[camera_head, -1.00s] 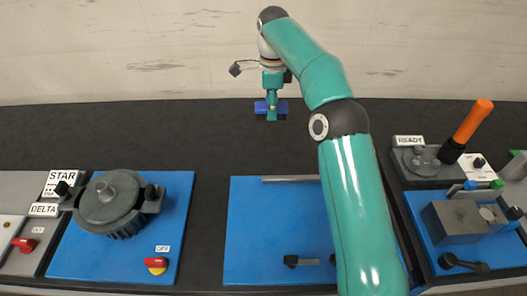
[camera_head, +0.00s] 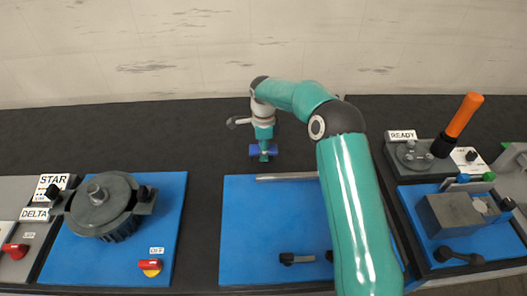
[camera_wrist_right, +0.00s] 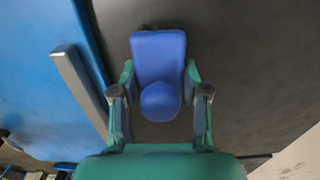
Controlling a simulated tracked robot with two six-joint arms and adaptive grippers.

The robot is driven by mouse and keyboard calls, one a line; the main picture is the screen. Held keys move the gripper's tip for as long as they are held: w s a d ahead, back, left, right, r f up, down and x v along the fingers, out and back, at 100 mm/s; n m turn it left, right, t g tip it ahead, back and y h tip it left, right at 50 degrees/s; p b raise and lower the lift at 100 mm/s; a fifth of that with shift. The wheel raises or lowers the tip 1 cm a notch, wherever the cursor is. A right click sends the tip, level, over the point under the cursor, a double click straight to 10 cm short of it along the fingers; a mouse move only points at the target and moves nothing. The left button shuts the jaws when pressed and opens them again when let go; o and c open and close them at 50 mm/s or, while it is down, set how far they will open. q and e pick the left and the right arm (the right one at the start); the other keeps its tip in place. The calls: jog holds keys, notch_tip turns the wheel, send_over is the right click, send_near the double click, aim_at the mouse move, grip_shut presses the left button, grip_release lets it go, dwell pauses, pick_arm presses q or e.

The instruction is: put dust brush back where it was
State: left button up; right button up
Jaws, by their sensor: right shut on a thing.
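The dust brush, with a blue block and a round blue knob, is in my right gripper. In the wrist view the brush (camera_wrist_right: 160,62) sits between the two fingers of my right gripper (camera_wrist_right: 160,100), which is shut on it. In the head view the gripper (camera_head: 264,150) points down over the dark bench top, behind the middle blue panel, and the brush (camera_head: 256,150) shows at its tip. I cannot tell whether the brush touches the bench. My left gripper is not in view.
A grey bar (camera_head: 286,177) lies along the back edge of the middle blue panel (camera_head: 240,230). A motor-like grey unit (camera_head: 105,205) stands on the left blue panel. An orange-handled lever (camera_head: 463,117) stands at right. The dark bench top (camera_head: 200,130) around the gripper is clear.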

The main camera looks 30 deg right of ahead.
jog(key=shift+f, duration=0.9)
jog(key=o, duration=1.1)
jog(key=shift+f, duration=0.1)
notch_tip(320, 180, up, 12)
jog(key=shift+r+b, duration=0.15)
jog(key=shift+b, duration=0.3)
